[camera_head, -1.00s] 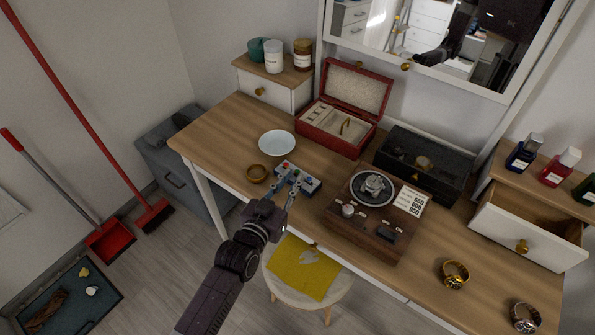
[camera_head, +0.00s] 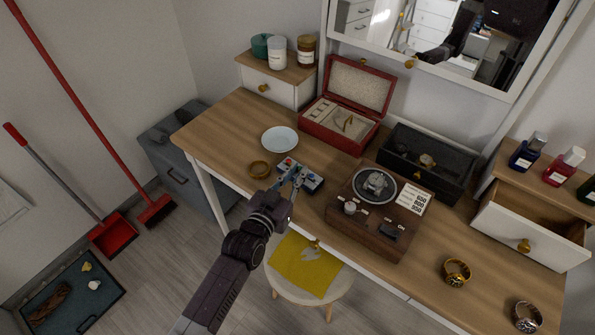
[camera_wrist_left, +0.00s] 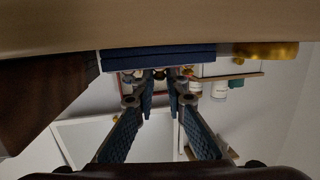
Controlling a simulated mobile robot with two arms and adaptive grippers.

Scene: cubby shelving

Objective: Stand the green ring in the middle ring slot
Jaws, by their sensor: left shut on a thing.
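A small blue ring tray (camera_head: 314,185) with tiny red and pale items lies near the table's front edge; it also shows upside down in the left wrist view (camera_wrist_left: 158,58). My left gripper (camera_head: 293,172) is over the tray, fingers close together. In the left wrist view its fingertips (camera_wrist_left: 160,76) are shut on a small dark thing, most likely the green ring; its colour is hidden. I cannot tell whether it touches the tray. The open red jewelry box (camera_head: 349,144) behind has a pale insert with small slots (camera_head: 322,111) at its left. My right gripper is out of view.
A brown wooden device (camera_head: 349,227) is close on the right, with a black watch box (camera_head: 458,186) behind. A stool (camera_head: 277,281) stands below the front edge.

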